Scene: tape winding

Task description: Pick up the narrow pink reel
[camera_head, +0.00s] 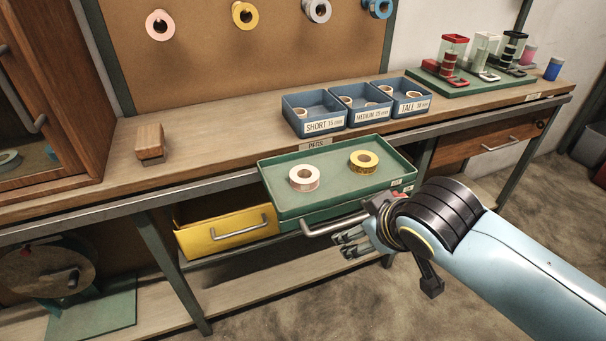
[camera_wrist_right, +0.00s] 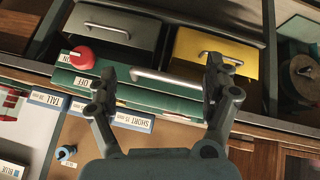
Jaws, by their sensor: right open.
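A pale pink reel (camera_head: 304,178) lies flat in the open green drawer (camera_head: 330,200), left of a yellow reel (camera_head: 364,161). Another pink reel (camera_head: 160,25) hangs on the pegboard at the upper left. My right gripper (camera_head: 352,238) is open and empty beside the green drawer's handle (camera_head: 322,228), in front of and below the reels. In the right wrist view my right gripper (camera_wrist_right: 158,92) has its fingers spread, with the handle (camera_wrist_right: 165,78) showing between them. I cannot tell whether they touch it. My left gripper is not in view.
Blue bins (camera_head: 318,113) labelled short, medium and tall stand on the bench behind the drawer. A yellow drawer (camera_head: 222,228) is partly open at its left. A wooden block (camera_head: 150,141) sits on the bench. A green board (camera_head: 470,82) with fixtures is at the right.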

